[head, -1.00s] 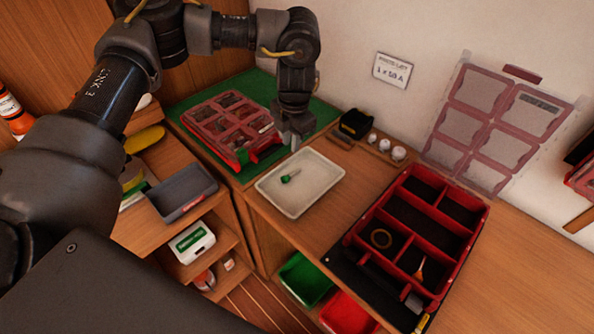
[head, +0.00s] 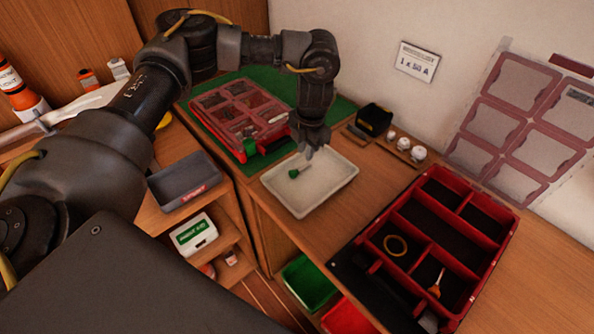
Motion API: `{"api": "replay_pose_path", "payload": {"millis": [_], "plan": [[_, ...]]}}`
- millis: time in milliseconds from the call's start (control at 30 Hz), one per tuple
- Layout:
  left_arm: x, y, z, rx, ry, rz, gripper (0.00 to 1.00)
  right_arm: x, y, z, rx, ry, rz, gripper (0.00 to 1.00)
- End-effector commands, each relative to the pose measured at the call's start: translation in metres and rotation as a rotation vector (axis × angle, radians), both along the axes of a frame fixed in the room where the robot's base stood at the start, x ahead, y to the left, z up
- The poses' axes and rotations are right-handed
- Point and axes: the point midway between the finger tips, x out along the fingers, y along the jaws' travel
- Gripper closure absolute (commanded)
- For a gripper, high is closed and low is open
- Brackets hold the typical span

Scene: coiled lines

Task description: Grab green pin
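The green pin (head: 294,173) lies in the white tray (head: 335,188) on the wooden bench, left of the tray's middle. It has a green head and a thin, paler shaft pointing up and right. My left gripper (head: 309,153) points down over the tray's back edge, just above and right of the pin. It looks apart from the pin; its fingers are too small and dark to tell if they are open. My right gripper is not in view.
A closed red organizer case (head: 240,115) sits on a green mat behind the tray. An open red compartment box (head: 415,246) stands to the right, holding a yellow ring (head: 396,245). A grey bin (head: 184,182) is left.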

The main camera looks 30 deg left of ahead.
Motion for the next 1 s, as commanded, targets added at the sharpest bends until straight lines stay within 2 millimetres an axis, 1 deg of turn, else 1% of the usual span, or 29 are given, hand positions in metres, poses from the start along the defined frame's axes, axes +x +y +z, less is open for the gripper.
{"api": "replay_pose_path", "payload": {"millis": [67, 300, 367, 500, 600, 667, 933, 967, 1000], "plan": [[0.000, 0.001, -0.006, 0.000, 0.001, 0.002, 0.80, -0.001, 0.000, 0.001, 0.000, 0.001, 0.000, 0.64], [-0.001, 0.002, -0.013, -0.001, 0.001, 0.003, 0.80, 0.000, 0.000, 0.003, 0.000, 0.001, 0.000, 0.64], [-0.001, 0.002, -0.019, 0.000, 0.003, 0.004, 0.80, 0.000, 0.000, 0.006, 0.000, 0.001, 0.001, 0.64], [-0.002, 0.003, -0.039, -0.001, 0.004, 0.005, 0.80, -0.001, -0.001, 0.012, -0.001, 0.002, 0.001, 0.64], [-0.001, 0.004, -0.053, 0.000, 0.002, 0.004, 0.80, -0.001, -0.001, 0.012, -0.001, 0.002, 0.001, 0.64], [-0.001, 0.005, -0.058, -0.001, 0.001, 0.003, 0.80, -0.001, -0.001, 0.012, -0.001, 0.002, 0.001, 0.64], [0.000, 0.005, -0.061, 0.001, -0.001, 0.002, 0.80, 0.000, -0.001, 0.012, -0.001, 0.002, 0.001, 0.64], [0.000, 0.005, -0.061, 0.001, -0.001, 0.002, 0.82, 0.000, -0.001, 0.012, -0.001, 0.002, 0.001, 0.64], [0.000, 0.005, -0.061, 0.001, -0.001, 0.002, 0.87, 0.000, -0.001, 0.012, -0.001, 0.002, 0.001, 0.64]]}}
